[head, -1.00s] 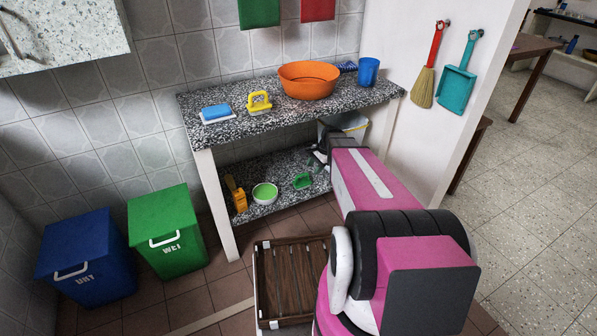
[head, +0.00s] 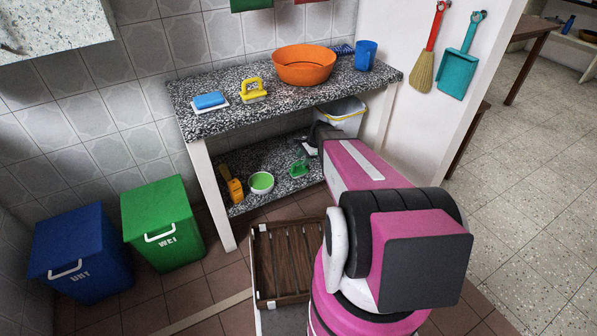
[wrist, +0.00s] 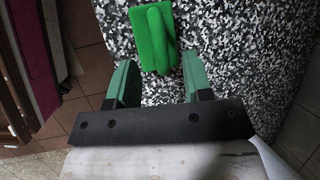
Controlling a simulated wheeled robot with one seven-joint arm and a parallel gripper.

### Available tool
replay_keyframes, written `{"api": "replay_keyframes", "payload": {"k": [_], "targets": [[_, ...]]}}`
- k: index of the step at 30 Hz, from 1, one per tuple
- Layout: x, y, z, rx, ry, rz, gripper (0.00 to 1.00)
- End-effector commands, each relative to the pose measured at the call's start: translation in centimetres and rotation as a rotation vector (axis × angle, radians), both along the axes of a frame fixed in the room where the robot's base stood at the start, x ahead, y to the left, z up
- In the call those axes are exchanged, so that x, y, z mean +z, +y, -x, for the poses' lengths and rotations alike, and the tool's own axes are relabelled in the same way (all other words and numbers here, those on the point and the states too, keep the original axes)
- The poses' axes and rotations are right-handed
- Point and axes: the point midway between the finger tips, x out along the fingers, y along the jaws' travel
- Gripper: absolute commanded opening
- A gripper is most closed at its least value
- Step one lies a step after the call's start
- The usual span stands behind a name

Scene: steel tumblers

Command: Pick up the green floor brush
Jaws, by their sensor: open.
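The green floor brush (head: 299,168) lies on the speckled lower shelf (head: 235,160) of the stone-topped unit, toward its right part. In the wrist view the brush (wrist: 153,42) shows a flat green block with a raised handle, lying on the speckled surface. My gripper (wrist: 159,60) is open, its two green fingers pointing toward the brush. The brush lies just beyond the fingertips, nearer the left one, and nothing is held. In the head view my gripper (head: 306,146) is small, reaching under the top slab just above the brush.
A white bucket (head: 341,114) is behind my arm at right. The top slab (head: 215,122) overhangs the shelf. A brown slatted crate (head: 285,262) sits in front.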

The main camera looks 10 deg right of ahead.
Motion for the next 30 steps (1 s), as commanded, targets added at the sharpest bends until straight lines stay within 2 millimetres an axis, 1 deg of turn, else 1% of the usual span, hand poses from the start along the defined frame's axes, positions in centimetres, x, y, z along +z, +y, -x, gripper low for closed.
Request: {"api": "replay_keyframes", "payload": {"k": [1, 3, 7, 9, 14, 15, 17, 18, 19, 30], "targets": [[-0.8, 0.4, -0.2, 0.001, 0.002, 0.000, 0.46], [-1.8, 0.9, -0.5, 0.001, 0.001, -0.001, 0.46], [-3.1, 1.5, -0.4, 0.001, 0.001, -0.001, 0.46], [-3.4, 1.6, -0.4, 0.000, 0.000, 0.000, 0.46], [-3.4, 1.6, -0.4, 0.000, 0.000, 0.000, 0.46], [-3.4, 1.6, -0.4, 0.000, 0.000, 0.000, 0.43], [-3.4, 1.6, -0.4, 0.000, 0.000, 0.000, 0.23], [-3.4, 1.6, -0.4, 0.000, 0.000, 0.000, 0.10], [-3.4, 1.6, -0.4, 0.000, 0.000, 0.000, 0.01], [-3.2, 1.6, -0.4, 0.000, 0.000, 0.000, 0.00]]}}
